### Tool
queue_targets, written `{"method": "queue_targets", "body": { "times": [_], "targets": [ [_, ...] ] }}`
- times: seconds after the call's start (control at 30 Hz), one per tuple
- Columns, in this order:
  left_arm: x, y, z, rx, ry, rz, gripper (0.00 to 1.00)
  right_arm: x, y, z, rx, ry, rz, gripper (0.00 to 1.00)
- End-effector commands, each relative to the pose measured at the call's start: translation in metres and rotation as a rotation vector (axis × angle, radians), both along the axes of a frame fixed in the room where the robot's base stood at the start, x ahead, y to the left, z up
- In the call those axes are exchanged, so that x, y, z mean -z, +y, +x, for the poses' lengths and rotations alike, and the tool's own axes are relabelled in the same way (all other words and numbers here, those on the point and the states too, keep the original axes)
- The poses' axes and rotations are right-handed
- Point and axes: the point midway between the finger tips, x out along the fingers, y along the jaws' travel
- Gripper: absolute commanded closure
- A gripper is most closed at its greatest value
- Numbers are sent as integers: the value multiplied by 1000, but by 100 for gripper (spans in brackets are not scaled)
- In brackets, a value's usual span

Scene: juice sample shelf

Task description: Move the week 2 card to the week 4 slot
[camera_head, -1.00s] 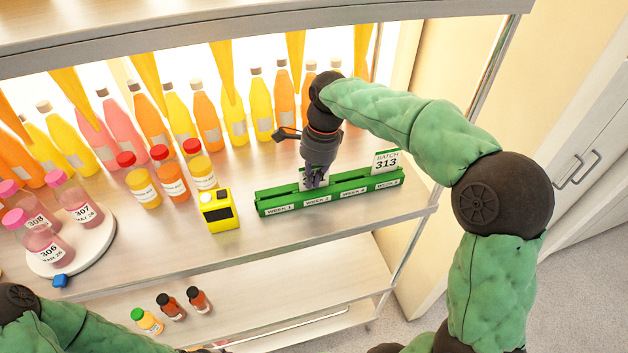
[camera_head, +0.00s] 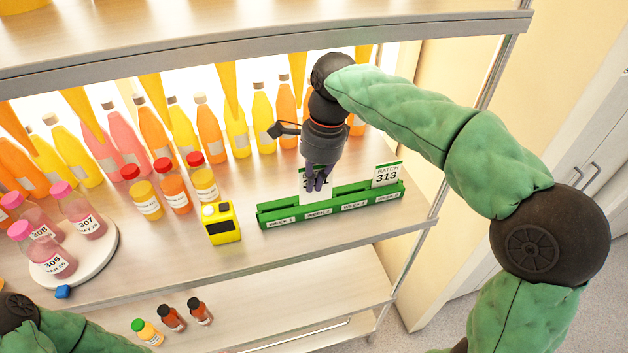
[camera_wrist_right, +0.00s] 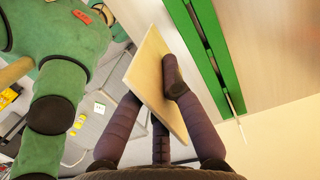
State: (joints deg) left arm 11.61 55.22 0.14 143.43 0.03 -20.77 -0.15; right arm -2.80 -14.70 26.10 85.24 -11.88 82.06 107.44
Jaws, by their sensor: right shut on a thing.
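My right gripper (camera_head: 318,187) is shut on a white card (camera_head: 306,188), whose number is partly covered by the fingers. The card is upright over the week 2 part of the green rack (camera_head: 272,222). In the right wrist view, the card (camera_wrist_right: 153,72) is between the fingers, apart from the rack (camera_wrist_right: 212,45). The rack has labels for week 1 to week 4 on its front. A BATCH 313 card (camera_head: 387,174) stands in the week 4 slot at the right end. My left gripper is not in view.
A yellow box-shaped device (camera_head: 221,223) stands left of the rack. Further left are red-capped bottles (camera_head: 173,191) and a round white stand (camera_head: 98,259) with pink-capped bottles. Tall juice bottles (camera_head: 210,130) line the back. An upper shelf (camera_head: 250,45) overhangs.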

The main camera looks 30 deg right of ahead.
Motion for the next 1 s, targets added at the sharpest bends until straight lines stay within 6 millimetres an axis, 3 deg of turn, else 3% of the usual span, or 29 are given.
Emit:
{"method": "queue_targets", "body": {
  "times": [0.03, 0.3, 0.53, 0.67, 0.77, 1.0],
  "targets": [
    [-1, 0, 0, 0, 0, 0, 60, -10, 6, -10, -3, -6, 1, 100],
    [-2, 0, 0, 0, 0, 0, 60, -32, 32, -59, -4, -3, 0, 100],
    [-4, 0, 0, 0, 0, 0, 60, -42, 41, -77, 0, -1, 0, 100],
    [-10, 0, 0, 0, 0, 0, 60, -43, 34, -70, 4, 4, 1, 100],
    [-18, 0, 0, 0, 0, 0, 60, -43, 19, -54, 8, 5, 3, 100],
    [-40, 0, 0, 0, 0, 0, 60, -29, -42, -9, 9, 6, 6, 100]
  ]
}}
